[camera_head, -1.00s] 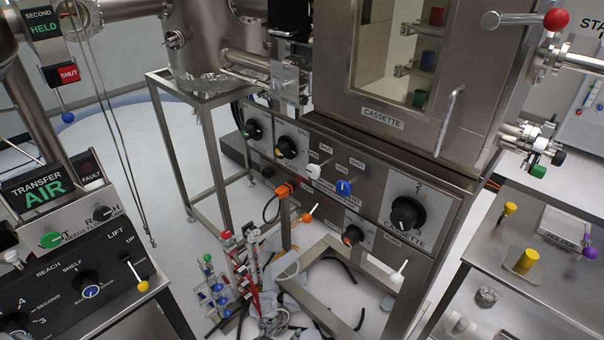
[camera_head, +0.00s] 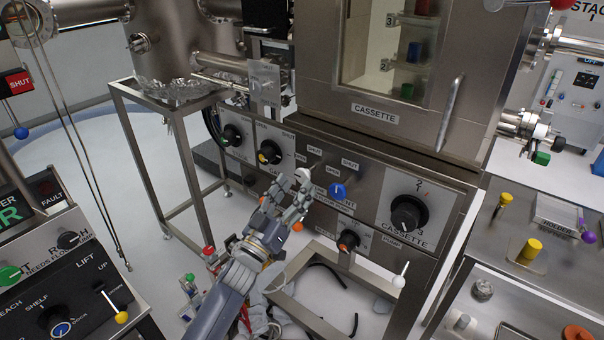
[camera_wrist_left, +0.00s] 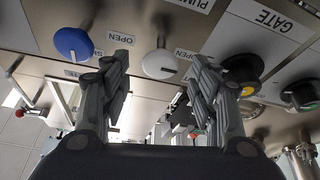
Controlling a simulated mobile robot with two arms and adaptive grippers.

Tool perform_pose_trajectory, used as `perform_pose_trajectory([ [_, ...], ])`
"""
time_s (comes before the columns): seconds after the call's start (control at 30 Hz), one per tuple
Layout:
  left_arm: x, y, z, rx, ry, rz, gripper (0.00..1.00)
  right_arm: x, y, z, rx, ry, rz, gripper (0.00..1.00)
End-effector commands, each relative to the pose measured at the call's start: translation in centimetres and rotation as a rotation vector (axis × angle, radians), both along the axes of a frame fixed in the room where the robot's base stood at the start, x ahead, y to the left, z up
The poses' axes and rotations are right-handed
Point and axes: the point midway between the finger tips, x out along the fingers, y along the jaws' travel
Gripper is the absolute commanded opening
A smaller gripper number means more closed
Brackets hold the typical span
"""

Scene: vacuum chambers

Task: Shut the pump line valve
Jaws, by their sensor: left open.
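A white knob (camera_head: 302,174) is on the steel front panel, left of a blue knob (camera_head: 338,190), with small SHUT and OPEN labels around them. In the left wrist view a partly cut-off label starting with PUM (camera_wrist_left: 190,4) is near the white knob (camera_wrist_left: 159,64). The blue knob (camera_wrist_left: 73,45) is to its left there. My left gripper (camera_head: 290,194) is open, its fingers toward the white knob and partly covering the panel below it. In the wrist view the fingers (camera_wrist_left: 159,78) stand either side of the white knob, with no clear contact. I cannot tell the knob's setting. My right gripper is out of view.
Gate knob (camera_head: 269,152) and another black knob are left on the panel; the cassette dial (camera_head: 408,213) is right. A metal frame stand (camera_head: 178,150) is at left.

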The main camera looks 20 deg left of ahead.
Motion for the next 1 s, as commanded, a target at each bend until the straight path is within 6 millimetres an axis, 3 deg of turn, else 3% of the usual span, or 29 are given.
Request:
perform_pose_trajectory([
  [0.1, 1.9, -0.5, 0.9, -0.002, 0.000, 0.001, 0.56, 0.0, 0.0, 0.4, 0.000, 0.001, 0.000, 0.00],
  [0.3, 3.7, -1.0, 1.5, 0.001, 0.001, 0.001, 0.56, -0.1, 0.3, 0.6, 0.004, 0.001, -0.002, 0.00],
  [0.67, 4.2, -1.1, 1.6, 0.000, 0.002, 0.000, 0.56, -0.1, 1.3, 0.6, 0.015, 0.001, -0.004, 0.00],
  [0.87, 4.2, -1.1, 1.6, 0.000, 0.002, 0.000, 0.15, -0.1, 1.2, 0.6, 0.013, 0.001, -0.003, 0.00],
  [0.9, 4.2, -1.1, 1.6, 0.000, 0.002, 0.000, 0.11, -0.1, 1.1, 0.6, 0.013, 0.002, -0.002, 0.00],
  [1.0, 4.2, -1.1, 1.6, 0.001, 0.002, 0.001, 0.11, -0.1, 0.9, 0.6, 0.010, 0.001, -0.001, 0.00],
])
